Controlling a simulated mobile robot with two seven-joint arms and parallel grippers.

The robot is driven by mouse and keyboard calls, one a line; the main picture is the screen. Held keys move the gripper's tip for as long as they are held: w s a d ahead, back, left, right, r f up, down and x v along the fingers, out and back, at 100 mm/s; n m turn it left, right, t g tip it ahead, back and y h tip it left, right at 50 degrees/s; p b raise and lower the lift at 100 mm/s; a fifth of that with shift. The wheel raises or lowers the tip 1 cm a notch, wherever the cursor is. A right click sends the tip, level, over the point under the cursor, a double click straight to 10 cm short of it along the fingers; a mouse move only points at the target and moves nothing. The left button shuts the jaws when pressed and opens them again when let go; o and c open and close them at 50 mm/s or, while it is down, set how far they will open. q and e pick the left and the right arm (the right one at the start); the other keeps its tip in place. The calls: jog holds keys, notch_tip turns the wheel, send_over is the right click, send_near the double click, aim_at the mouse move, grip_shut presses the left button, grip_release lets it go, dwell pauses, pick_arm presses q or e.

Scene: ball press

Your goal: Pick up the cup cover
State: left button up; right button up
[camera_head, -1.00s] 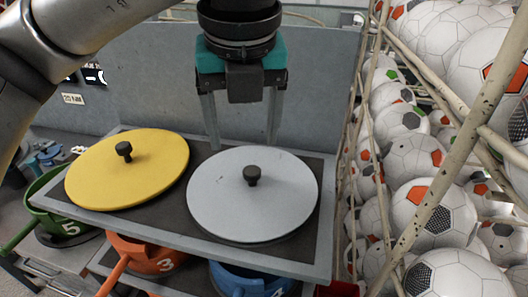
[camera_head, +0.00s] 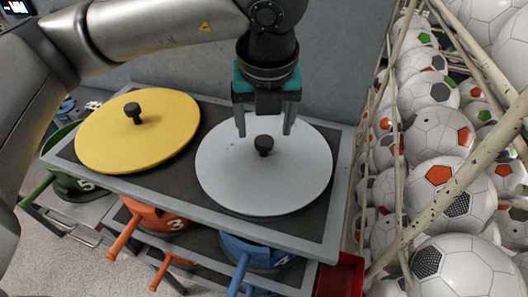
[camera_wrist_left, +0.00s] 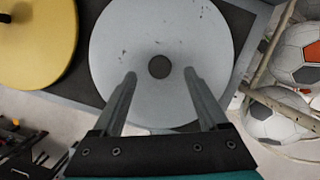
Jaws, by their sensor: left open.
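A round white-grey cup cover (camera_head: 230,180) with a small black knob (camera_head: 264,145) lies flat on the dark shelf top at the right. A yellow cover (camera_head: 165,140) with a black knob lies beside it at the left. My left gripper (camera_head: 265,132) is open and empty, pointing down over the white cover, just behind and above its knob in the head view. In the left wrist view the white cover (camera_wrist_left: 160,25) fills the middle. Its knob (camera_wrist_left: 159,67) shows between and just beyond the fingertips (camera_wrist_left: 160,74), not gripped. My right gripper is not in view.
Orange (camera_head: 150,218) and blue (camera_head: 258,252) handled pots stand on the shelf below, and a green one (camera_head: 72,184) at the left. A rack full of soccer balls (camera_head: 440,150) with pale bars borders the right. A grey wall rises behind the shelf.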

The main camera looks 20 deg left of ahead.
aim_at(264, 140)
pick_arm(q)
jog(key=p+x, duration=0.1)
jog(key=x, duration=0.3)
jog(key=shift+a+f+p, duration=0.1)
jog(key=shift+p, duration=0.2)
jog(key=shift+w+f, duration=0.1)
jog(key=shift+f, duration=0.45)
grip_shut()
jog(key=shift+r, duration=0.1)
dwell(0.6)
